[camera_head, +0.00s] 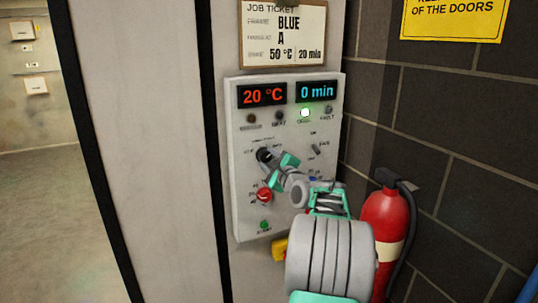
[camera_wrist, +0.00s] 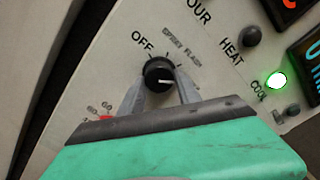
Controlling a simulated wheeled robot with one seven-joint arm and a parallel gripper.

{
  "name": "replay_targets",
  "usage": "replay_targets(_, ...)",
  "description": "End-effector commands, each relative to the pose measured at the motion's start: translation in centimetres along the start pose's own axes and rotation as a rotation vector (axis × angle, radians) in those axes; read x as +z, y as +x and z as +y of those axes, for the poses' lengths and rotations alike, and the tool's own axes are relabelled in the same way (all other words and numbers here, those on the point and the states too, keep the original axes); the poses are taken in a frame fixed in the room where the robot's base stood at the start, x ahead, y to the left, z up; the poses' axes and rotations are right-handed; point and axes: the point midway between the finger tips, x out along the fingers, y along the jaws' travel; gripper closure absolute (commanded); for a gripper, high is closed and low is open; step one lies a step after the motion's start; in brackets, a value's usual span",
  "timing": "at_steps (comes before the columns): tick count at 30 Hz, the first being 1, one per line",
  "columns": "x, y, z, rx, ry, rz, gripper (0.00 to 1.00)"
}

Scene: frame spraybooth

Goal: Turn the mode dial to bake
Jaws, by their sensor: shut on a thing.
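The mode dial (camera_wrist: 158,72) is a round black knob with a white pointer mark, on the pale control panel (camera_head: 240,130). In the wrist view, OFF is printed at its upper left, with SPRAY and FLASH further round. The white mark points to the right in that view, past FLASH; the label there is hidden by my gripper, and I cannot read BAKE. My gripper (camera_wrist: 160,91) is shut on the dial, one finger on each side. In the head view, my gripper (camera_head: 274,160) covers part of the dial.
Displays read 20 °C (camera_head: 262,95) and 0 min (camera_head: 317,91). The COOL lamp (camera_head: 305,113) glows green; the HEAT lamp (camera_wrist: 252,36) is dark. A red knob (camera_head: 264,196) and green start button (camera_head: 264,225) sit below. A fire extinguisher (camera_head: 385,225) stands right of my arm.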

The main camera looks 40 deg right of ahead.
Motion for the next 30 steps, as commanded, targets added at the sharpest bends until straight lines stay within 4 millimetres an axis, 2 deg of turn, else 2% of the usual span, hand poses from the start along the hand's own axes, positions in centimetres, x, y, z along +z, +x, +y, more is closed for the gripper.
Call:
replay_targets(10,0.05,0.0,-0.07,-0.001,0.169,0.0,1.0)
replay_targets(27,0.01,0.01,0.05,-0.001,0.206,-0.001,1.0)
replay_targets(28,0.01,0.01,0.05,-0.001,0.206,-0.001,0.6)
replay_targets(30,0.01,0.01,0.06,-0.001,0.206,-0.001,0.54)
